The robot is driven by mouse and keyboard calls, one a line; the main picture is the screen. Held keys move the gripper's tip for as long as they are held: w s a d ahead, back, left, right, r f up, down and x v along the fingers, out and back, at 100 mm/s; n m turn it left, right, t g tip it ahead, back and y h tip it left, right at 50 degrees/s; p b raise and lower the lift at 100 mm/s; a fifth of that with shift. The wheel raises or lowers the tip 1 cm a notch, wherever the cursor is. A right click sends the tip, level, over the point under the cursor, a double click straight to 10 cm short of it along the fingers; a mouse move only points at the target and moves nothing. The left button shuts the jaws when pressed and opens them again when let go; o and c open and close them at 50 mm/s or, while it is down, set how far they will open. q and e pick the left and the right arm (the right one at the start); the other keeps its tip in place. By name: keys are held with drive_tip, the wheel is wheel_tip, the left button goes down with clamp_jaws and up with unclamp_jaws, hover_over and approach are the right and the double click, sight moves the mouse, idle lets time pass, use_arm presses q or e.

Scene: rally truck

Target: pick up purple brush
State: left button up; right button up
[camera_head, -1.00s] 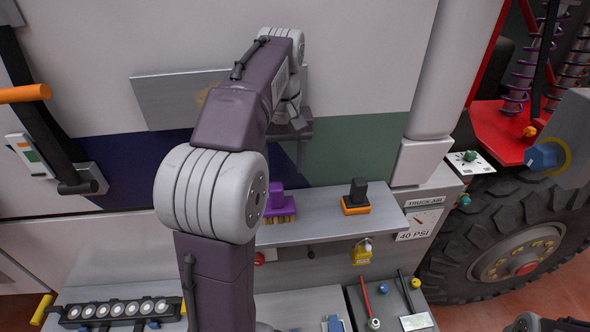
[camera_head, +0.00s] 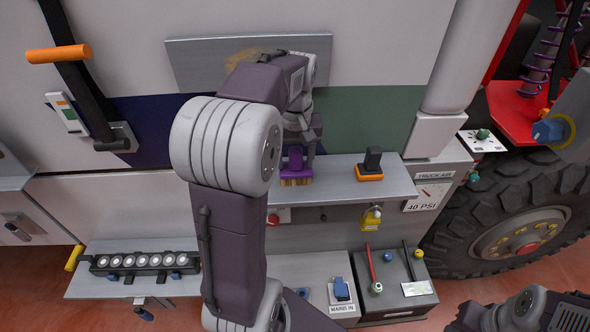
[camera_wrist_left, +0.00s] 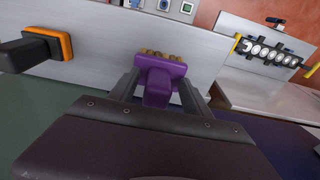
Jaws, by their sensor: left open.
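The purple brush (camera_head: 295,163) stands at the left end of the grey shelf (camera_head: 340,190), with tan bristles down. In the left wrist view the brush (camera_wrist_left: 159,80) has its purple handle toward the camera and its bristles on the far side. My left gripper (camera_head: 301,146) is at the brush, partly hiding it in the head view. In the left wrist view my open left gripper (camera_wrist_left: 159,78) has one finger on each side of the handle. Contact cannot be told. Only a cut-off part of my right arm shows at the lower right.
A black-handled block with an orange base (camera_head: 371,165) stands on the same shelf, to the right of the brush. A yellow padlock (camera_head: 371,217) hangs below the shelf. A grey panel (camera_head: 200,66) with a brown smear is above. A large tyre (camera_head: 500,200) stands at the right.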

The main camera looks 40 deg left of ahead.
use_arm(q)
drive_tip(key=shift+s, duration=0.1)
drive_tip(key=shift+c, duration=0.9)
drive_tip(key=shift+a, duration=0.1)
drive_tip(key=c, duration=0.5)
drive_tip(key=shift+w+f, duration=0.1)
drive_tip(key=shift+w, duration=0.2)
drive_tip(key=c, duration=0.5)
drive_tip(key=shift+w, duration=0.15)
clamp_jaws()
wheel_tip(320, 180, up, 10)
drive_tip(key=shift+r, duration=0.1)
